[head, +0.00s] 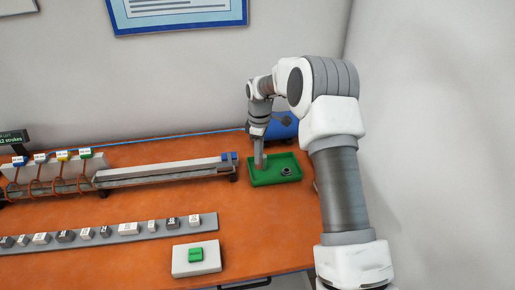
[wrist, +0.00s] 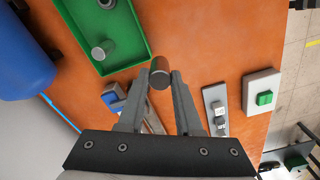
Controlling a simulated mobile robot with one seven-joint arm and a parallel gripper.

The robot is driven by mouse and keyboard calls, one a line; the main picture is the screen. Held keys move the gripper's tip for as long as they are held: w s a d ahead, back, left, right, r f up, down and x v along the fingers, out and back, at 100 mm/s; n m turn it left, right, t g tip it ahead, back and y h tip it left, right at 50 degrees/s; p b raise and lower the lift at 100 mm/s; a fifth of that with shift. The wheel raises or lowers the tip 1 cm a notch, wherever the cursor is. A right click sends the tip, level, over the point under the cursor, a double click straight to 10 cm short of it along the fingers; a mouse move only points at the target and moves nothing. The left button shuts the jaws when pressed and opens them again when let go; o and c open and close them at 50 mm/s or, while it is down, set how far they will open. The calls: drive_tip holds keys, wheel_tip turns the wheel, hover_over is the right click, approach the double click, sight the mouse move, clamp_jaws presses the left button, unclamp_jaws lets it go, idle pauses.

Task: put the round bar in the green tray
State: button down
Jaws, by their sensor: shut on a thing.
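My gripper (wrist: 160,80) is shut on a short grey round bar (wrist: 160,69), held between the fingertips in the wrist view. The green tray (wrist: 148,48) lies at the upper left there, and the held bar appears just beside its edge. In the head view my gripper (head: 260,155) appears over the left part of the green tray (head: 276,183). Its fingertips and the bar are too small there to tell their height above the tray. Another grey cylinder (wrist: 104,50) and a dark ring (wrist: 107,3) lie inside the tray; the ring (head: 286,171) also shows in the head view.
A blue rounded object (head: 285,126) stands behind the tray. A long grey rail (head: 165,172) runs left of it. A strip of labelled blocks (head: 105,232) and a box with a green button (head: 196,257) lie nearer the front. Orange table (head: 250,225) is bare between them.

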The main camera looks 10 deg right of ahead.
drive_tip(key=shift+w+d+f+n+b, duration=0.1)
drive_tip(key=shift+w+f+n+b, duration=0.8)
drive_tip(key=shift+f, duration=1.1)
drive_tip(key=shift+w+d+f+n+b, duration=0.1)
drive_tip(key=shift+w+f+n+b, duration=0.7)
drive_tip(key=shift+f, duration=1.2)
drive_tip(key=shift+w+d+f+n+b, duration=0.1)
drive_tip(key=shift+w+f+n+b, duration=0.8)
drive_tip(key=shift+f, duration=1.1)
drive_tip(key=shift+s, duration=0.1)
drive_tip(key=c, duration=0.5)
unclamp_jaws()
wheel_tip(320, 180, up, 17)
drive_tip(key=shift+r, duration=0.2)
